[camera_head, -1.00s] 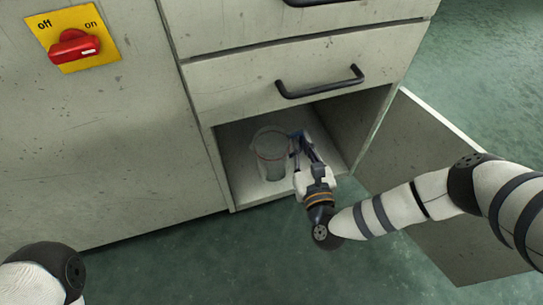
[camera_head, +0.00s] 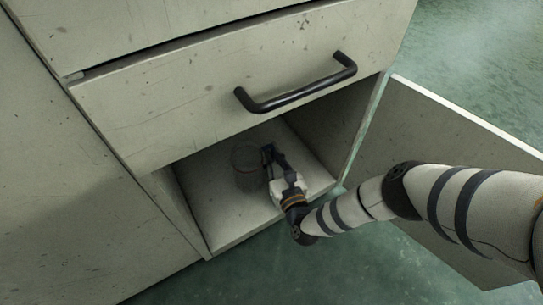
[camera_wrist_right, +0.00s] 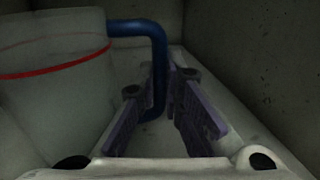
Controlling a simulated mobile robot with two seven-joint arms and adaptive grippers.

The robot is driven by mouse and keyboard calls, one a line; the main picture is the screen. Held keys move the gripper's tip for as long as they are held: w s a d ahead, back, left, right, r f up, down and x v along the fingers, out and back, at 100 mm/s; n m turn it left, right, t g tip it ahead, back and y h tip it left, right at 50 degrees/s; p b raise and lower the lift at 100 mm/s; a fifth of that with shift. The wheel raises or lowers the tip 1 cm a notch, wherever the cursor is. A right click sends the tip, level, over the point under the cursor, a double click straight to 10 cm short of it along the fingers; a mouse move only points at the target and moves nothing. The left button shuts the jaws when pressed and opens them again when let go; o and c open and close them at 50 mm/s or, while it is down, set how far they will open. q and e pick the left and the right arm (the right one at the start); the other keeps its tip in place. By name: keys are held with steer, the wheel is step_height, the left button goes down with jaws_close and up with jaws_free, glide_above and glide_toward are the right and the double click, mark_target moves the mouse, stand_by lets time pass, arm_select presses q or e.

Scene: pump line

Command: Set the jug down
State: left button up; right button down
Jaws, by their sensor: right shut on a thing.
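The clear jug (camera_head: 247,169) is upright inside the open lower compartment (camera_head: 215,215) of the grey cabinet. In the right wrist view the jug (camera_wrist_right: 55,85) fills the left side, with a red line around it and a blue handle (camera_wrist_right: 158,60). My right gripper (camera_head: 272,160) reaches into the compartment at the jug's right side. Its fingers are shut on the blue handle, which runs down between them. The jug's base looks low, near the compartment floor, but I cannot tell if it touches. My left gripper is out of view.
A drawer with a black bar handle (camera_head: 297,84) is just above the opening. The compartment door (camera_head: 440,160) stands open at the right, beside my right arm. Some bare compartment floor shows in front of the jug. Green floor lies below the cabinet.

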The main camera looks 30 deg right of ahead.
steer(key=shift+f, duration=0.1)
steer(key=c, duration=1.7)
jaws_free()
steer(key=shift+s, duration=0.3)
steer(key=s+p, duration=0.1)
steer(key=s, duration=0.2)
steer(key=s+a+p, duration=0.1)
steer(key=s, duration=0.3)
steer(key=s+a+p, duration=0.1)
steer(key=s, duration=0.2)
steer(key=shift+s+r+p, duration=0.2)
steer(key=shift+s+p, duration=0.1)
steer(key=shift+s, duration=0.3)
steer(key=shift+a+f, duration=0.1)
